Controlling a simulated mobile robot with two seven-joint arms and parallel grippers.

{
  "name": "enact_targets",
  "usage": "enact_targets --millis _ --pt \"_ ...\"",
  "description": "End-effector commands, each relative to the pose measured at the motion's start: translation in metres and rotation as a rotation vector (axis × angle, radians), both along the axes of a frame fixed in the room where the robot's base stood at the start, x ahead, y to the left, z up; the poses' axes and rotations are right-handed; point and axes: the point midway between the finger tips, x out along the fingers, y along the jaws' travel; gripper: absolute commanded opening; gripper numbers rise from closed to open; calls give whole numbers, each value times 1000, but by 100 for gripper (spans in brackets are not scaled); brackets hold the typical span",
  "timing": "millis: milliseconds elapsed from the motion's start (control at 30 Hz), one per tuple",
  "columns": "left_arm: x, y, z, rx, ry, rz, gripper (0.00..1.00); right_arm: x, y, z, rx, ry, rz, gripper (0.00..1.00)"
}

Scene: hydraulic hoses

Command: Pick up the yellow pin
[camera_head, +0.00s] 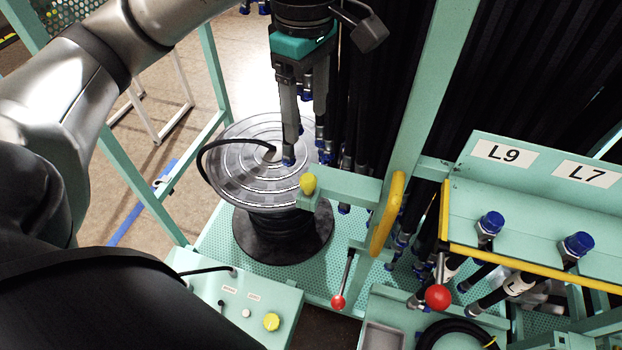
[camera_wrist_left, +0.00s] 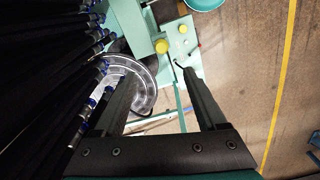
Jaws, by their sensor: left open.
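The yellow pin (camera_head: 308,184) stands on the end of a teal bracket arm (camera_head: 345,186), right of the hose reel. In the left wrist view the pin (camera_wrist_left: 162,46) shows beyond the fingertips, roughly between them. My left gripper (camera_head: 304,142) points down above and behind the pin in the head view, with a gap to it. Its two fingers are apart and hold nothing; they also show in the left wrist view (camera_wrist_left: 160,76). My right gripper is not in view.
A hose reel (camera_head: 232,160) stands below the gripper. Black hoses (camera_head: 385,80) hang close on its right. A control box (camera_head: 245,300) with another yellow knob (camera_head: 271,321) is in front. A yellow handle (camera_head: 387,213) and red-ball levers (camera_head: 338,301) are right of the pin.

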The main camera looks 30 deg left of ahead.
Motion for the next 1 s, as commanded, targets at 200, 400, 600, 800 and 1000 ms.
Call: enact_targets --millis 200,400,600,800,1000 --pt "-2 0 -27 1 6 0 74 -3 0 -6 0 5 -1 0" --pt "-1 -1 -52 -1 5 0 74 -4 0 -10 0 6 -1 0" --pt "-1 0 -82 1 6 1 74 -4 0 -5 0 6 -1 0" --pt "-1 0 -97 0 3 0 74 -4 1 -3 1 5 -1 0" --pt "-3 -2 -113 0 6 0 74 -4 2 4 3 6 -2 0"
